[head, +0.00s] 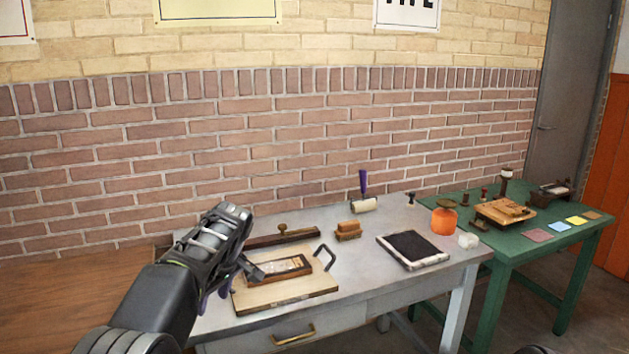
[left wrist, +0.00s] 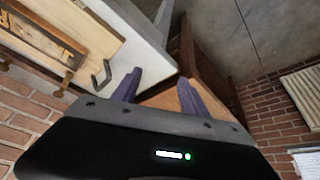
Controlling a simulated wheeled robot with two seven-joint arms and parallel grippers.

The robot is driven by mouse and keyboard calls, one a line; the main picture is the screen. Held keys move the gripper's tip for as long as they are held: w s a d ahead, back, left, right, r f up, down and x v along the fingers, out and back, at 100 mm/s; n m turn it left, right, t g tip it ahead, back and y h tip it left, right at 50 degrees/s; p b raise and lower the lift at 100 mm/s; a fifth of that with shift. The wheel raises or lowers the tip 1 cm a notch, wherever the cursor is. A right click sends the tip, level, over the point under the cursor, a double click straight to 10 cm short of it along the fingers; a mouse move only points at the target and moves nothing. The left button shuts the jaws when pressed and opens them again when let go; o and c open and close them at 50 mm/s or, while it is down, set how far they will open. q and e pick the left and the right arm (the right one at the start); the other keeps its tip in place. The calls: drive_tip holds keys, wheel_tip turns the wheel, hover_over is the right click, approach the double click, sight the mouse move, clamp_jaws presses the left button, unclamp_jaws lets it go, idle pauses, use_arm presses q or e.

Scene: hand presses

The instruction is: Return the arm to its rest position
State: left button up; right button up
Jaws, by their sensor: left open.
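My left arm comes in from the lower left in the head view. My left gripper (head: 216,292) hangs over the left front corner of the grey table (head: 350,235), beside the wooden press board (head: 255,300). In the left wrist view its two purple fingers (left wrist: 160,84) are apart, with nothing between them. The board carries a framed block (head: 285,284) and has a dark bent handle (head: 325,257) at its right.
The grey table also holds a purple-handled roller (head: 364,200), a small wooden block (head: 348,231) and a black inking slab (head: 412,248). A brown wooden surface (head: 70,290) lies left. Brick wall (head: 250,140) is behind.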

use_arm(q)
drive_tip(key=w+d+f+m+t+h, duration=0.25)
drive_tip(key=d+f+m, duration=0.4)
drive_tip(key=f, duration=0.35)
drive_tip(key=s+d+f+m+h, duration=0.1)
drive_tip(key=s+d+f+m, duration=0.2)
drive_tip(key=f, duration=0.5)
drive_tip(key=s+d+f+h, duration=0.2)
drive_tip(key=s+d+f, duration=0.1)
drive_tip(key=s+f, duration=0.3)
drive_tip(key=s+d+f+m+g+h, duration=0.1)
drive_tip(key=s+d+f+m+g, duration=0.1)
drive_tip(key=s+f, duration=1.15)
drive_tip(key=s+d+f+n+g+h, duration=0.1)
drive_tip(key=s+n+g, duration=0.1)
drive_tip(key=s, duration=1.8)
drive_tip(key=shift+s+f+g, duration=0.25)
drive_tip(key=shift+f+g, duration=0.1)
drive_tip(key=shift+g, duration=0.1)
drive_tip(key=shift+h, duration=0.25)
